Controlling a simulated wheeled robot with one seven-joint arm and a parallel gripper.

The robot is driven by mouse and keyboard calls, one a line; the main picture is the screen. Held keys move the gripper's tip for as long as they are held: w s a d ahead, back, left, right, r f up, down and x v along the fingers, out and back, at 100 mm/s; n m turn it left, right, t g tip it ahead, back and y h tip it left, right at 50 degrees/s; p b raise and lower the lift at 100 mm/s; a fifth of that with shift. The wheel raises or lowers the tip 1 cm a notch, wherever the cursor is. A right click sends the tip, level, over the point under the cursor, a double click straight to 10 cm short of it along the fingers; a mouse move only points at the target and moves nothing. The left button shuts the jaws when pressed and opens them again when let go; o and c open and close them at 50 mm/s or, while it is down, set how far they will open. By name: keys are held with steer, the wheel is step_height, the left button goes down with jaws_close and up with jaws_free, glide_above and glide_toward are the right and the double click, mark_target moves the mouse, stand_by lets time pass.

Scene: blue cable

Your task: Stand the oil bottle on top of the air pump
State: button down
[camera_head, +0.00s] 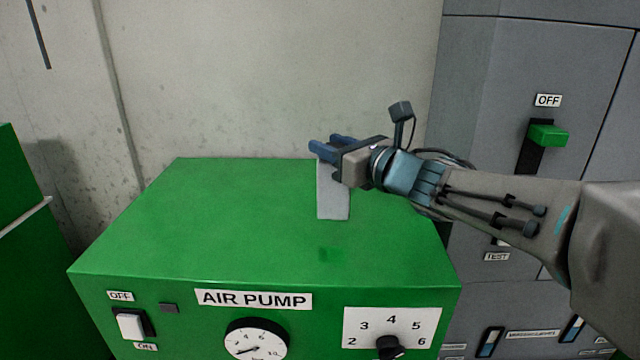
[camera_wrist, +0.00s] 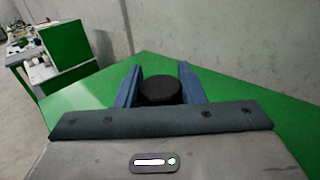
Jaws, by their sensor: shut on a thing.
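The oil bottle is a pale grey, upright body (camera_head: 333,196) in the head view. In the wrist view its round black cap (camera_wrist: 160,88) shows between the fingers. My gripper (camera_head: 328,147) is shut on the bottle near its top; its blue fingers (camera_wrist: 160,80) lie on either side of the cap. The air pump is a green box (camera_head: 220,225) with a flat top. The bottle is over the right part of that top. A darker patch lies on the top in front of the bottle's base, apart from it. I cannot tell whether the base touches.
The pump's front carries a white switch (camera_head: 131,325), a gauge (camera_head: 257,340) and a dial plate (camera_head: 391,328). A grey cabinet (camera_head: 490,80) with a green lever (camera_head: 547,134) stands at right. A concrete wall (camera_head: 270,70) is behind. The pump top's left part is clear.

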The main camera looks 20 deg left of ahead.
mark_target(323, 175)
steer(key=shift+s+a+f, duration=0.55)
steer(key=shift+s+a, duration=0.05)
steer(key=shift+s, duration=0.2)
steer(key=shift+f+b, duration=0.5)
steer(key=shift+f, duration=1.65)
steer(key=c, duration=0.9)
jaws_free()
steer(key=shift+c, duration=0.2)
steer(key=shift+r, duration=0.2)
steer(key=v, duration=1.2)
